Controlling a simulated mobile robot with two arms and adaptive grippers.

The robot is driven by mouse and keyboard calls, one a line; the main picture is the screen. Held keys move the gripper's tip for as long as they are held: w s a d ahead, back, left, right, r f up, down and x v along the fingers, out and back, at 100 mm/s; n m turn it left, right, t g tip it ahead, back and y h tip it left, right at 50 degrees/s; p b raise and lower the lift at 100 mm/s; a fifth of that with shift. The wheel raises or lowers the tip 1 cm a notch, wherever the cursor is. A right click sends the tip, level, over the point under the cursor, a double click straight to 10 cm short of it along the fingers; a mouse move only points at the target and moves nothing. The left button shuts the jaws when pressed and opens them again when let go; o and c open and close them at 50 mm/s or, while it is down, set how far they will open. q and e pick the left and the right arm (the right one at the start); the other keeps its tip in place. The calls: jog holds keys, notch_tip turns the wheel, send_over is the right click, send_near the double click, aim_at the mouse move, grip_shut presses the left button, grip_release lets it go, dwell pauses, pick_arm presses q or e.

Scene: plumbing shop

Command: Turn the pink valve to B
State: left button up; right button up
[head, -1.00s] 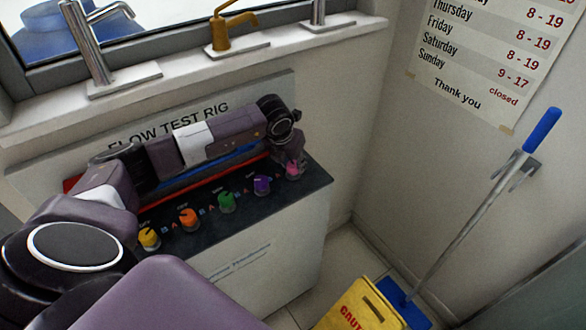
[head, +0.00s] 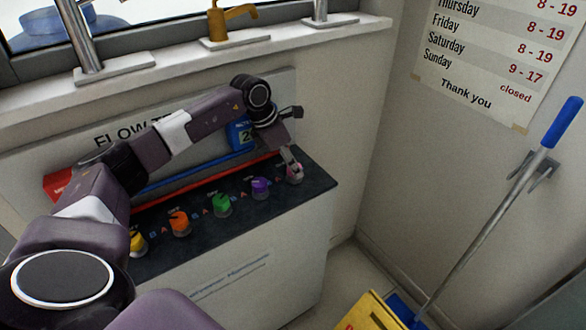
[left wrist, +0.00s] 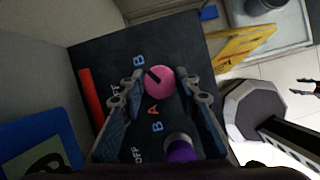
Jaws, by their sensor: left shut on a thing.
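The pink valve (left wrist: 161,83) is the last knob at the right end of the rig's dark top. In the head view it (head: 294,174) is partly hidden by my left gripper (head: 291,163). In the left wrist view my left gripper (left wrist: 158,84) has one finger on each side of the pink knob and is shut on it. The knob's black pointer mark slants up and left, towards the blue letter B (left wrist: 139,60) printed beside it. Dark prongs at the right edge of the left wrist view may be my right gripper (left wrist: 303,87); their state is unclear.
Purple (head: 260,188), green (head: 221,205), orange (head: 180,222) and yellow (head: 138,242) valves line the same top. A red pipe (head: 230,181) and a blue pipe (head: 185,178) run behind them.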

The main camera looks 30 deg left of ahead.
pick_arm(q)
jog(key=shift+m, duration=0.3)
jog(key=o, duration=1.2)
jog(key=shift+c, duration=0.2)
jog(key=v, duration=1.2)
jog(key=shift+a, duration=0.15)
jog(key=shift+w, duration=0.2)
